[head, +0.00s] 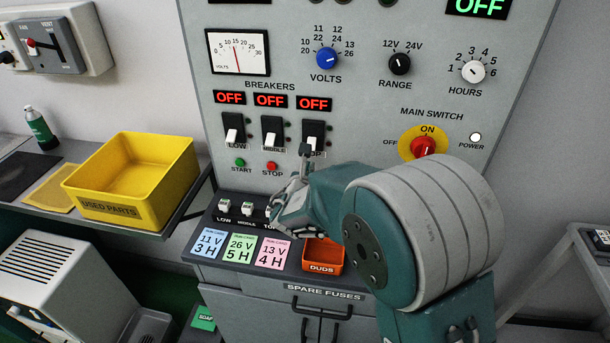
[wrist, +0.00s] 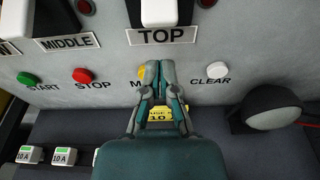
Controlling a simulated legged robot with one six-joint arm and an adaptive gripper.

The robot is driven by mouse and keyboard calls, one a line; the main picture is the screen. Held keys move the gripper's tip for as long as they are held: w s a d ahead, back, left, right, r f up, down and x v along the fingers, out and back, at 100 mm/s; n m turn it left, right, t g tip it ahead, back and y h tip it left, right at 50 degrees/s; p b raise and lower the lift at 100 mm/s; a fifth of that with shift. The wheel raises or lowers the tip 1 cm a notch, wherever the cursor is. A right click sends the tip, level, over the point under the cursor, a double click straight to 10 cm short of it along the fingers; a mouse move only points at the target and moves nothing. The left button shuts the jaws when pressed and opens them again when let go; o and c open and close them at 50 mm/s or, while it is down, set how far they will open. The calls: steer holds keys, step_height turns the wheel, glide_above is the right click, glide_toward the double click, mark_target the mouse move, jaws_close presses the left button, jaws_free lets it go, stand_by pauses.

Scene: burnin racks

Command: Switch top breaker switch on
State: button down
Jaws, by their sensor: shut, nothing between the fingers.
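The top breaker switch (head: 312,137) is the right one of three breakers on the grey panel. Its red display above (head: 314,104) reads OFF, and its white lever sits low. In the wrist view the white lever (wrist: 159,12) is at the upper edge, above the TOP label (wrist: 161,36). My gripper (head: 304,150) is just below the breaker, fingers pointing up. In the wrist view my gripper (wrist: 157,68) is shut and empty, with its tips below the TOP label. Contact with the panel cannot be told. My gripper hides part of the lettering below the label.
The low (head: 231,138) and middle (head: 271,134) breakers stand to the left, also showing OFF. Start and stop (wrist: 82,75) buttons and a white clear button (wrist: 218,70) are near the fingers. Fuses, cards and an orange duds bin (head: 323,257) are on the ledge below.

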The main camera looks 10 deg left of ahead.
steer(key=shift+w+f, duration=0.25)
steer(key=shift+w, duration=0.95)
steer(key=r, duration=0.1)
steer(key=s+r, duration=0.1)
steer(key=r, duration=0.1)
steer(key=shift+s+r, duration=0.3)
steer(key=shift+s, duration=0.1)
steer(key=shift+s+r+g, duration=0.15)
steer(key=shift+r+g, duration=0.15)
steer(key=shift+g, duration=0.4)
steer(key=shift+s+r+g, duration=0.15)
steer(key=shift+r+g, duration=0.15)
steer(key=shift+g, duration=0.4)
steer(key=shift+s+r+g, duration=0.1)
steer(key=shift+r+g, duration=0.3)
steer(key=shift+g, duration=0.4)
steer(key=shift+r, duration=0.15)
steer(key=shift+s+r, duration=0.1)
steer(key=shift+r, duration=0.25)
